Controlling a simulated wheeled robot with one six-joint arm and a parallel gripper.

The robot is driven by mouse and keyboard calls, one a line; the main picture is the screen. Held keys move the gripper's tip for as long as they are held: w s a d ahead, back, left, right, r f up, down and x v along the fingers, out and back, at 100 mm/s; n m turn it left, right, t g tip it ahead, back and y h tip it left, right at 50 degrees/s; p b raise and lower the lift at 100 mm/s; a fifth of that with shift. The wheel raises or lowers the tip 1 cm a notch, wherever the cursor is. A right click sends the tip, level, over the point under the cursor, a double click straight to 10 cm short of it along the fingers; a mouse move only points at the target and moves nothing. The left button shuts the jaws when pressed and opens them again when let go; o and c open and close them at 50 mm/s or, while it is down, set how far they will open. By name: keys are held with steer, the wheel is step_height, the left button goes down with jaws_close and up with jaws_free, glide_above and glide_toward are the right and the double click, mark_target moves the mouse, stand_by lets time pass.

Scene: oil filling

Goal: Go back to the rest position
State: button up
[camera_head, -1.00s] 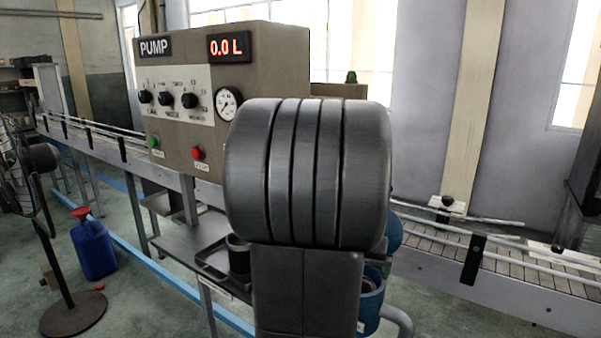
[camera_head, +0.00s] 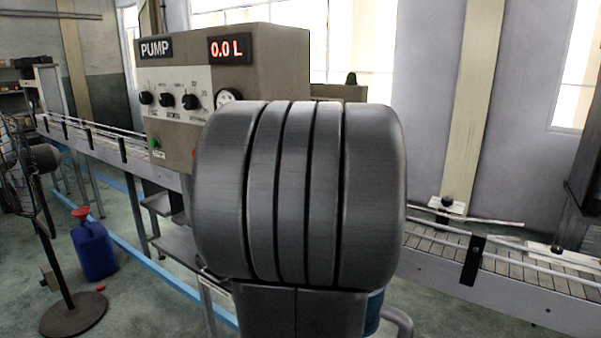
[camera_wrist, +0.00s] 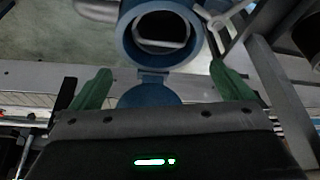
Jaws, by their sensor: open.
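My gripper (camera_wrist: 162,92) shows in the wrist view with its two green fingers spread wide and nothing between the tips. A blue round-mouthed container (camera_wrist: 165,35) with a blue lid (camera_wrist: 150,94) lies beyond the fingers; I cannot tell how far away it is. In the head view my grey arm link fills the middle and hides the gripper. A small part of the blue container (camera_head: 374,312) shows at the lower right of that link. The pump panel (camera_head: 262,85) stands behind the arm and its display reads 0.0 L.
A conveyor (camera_head: 430,262) runs behind the pump panel and out to the right. A fan (camera_head: 22,170) on a stand is at the far left edge.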

steer(key=x, duration=0.6)
steer(key=shift+w+f, duration=0.1)
steer(key=shift+f, duration=0.25)
step_height(320, 180, up, 11)
steer(key=p, duration=0.8)
steer(key=shift+f, duration=0.25)
